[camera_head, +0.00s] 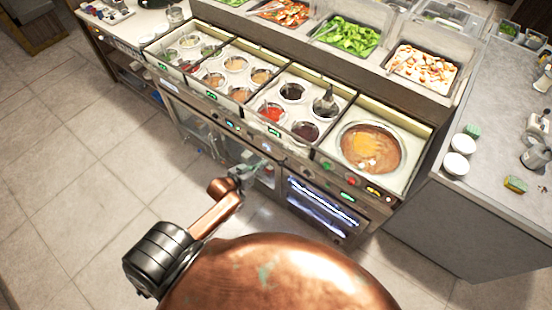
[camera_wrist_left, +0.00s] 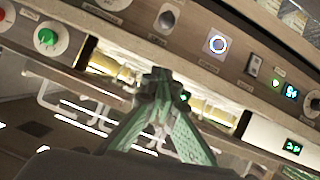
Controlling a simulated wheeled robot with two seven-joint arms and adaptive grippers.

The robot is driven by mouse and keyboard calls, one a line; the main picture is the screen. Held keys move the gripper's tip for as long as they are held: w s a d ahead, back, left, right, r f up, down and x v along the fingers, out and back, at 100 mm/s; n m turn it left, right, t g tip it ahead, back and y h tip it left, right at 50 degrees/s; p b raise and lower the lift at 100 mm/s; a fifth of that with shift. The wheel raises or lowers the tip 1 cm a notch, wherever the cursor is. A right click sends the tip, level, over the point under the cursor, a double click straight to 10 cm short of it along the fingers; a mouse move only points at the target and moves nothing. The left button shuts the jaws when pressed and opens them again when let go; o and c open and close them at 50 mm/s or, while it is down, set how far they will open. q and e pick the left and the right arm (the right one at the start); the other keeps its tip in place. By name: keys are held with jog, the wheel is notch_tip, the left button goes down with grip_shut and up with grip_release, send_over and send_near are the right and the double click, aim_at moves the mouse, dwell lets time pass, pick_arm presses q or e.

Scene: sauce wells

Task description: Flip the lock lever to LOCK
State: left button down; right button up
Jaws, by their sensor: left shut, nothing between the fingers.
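My left gripper (camera_head: 246,172) is in front of the control panel of the sauce counter. In the left wrist view its two green fingers (camera_wrist_left: 160,84) come together at the tips, shut and empty, below the row of controls and in front of a yellowish bar. A grey lever-like control (camera_wrist_left: 167,18) sits on a light plate up and slightly right of the fingertips, apart from them. It may be the lock lever, but its label is too small to read and I cannot tell its setting. My right gripper is not in view.
A blue-ringed button (camera_wrist_left: 217,43), a rocker switch (camera_wrist_left: 254,64) and a green knob (camera_wrist_left: 46,37) share the panel. Sauce wells and a large soup pot (camera_head: 371,148) are above it. A lit glass-front compartment (camera_head: 323,205) is below. Open tiled floor (camera_head: 85,160) lies left.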

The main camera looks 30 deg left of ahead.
pick_arm(q)
jog(key=shift+w+r, duration=0.1)
jog(key=shift+r, duration=0.25)
jog(key=shift+w, duration=0.1)
send_over(283, 162)
jog(key=s+a, duration=0.2)
notch_tip(283, 162, down, 4)
jog(key=shift+w+a+f+b, duration=0.15)
jog(key=shift+b, duration=0.15)
jog(key=shift+s+d+f, duration=0.1)
jog(key=shift+s+f, duration=0.05)
jog(key=shift+f, duration=0.5)
jog(key=shift+s+d+f, duration=0.15)
jog(key=shift+s+f, duration=0.05)
jog(key=shift+f, duration=0.4)
jog(key=shift+s+d+f, duration=0.1)
jog(key=shift+s+f, duration=0.05)
jog(key=shift+f, duration=0.5)
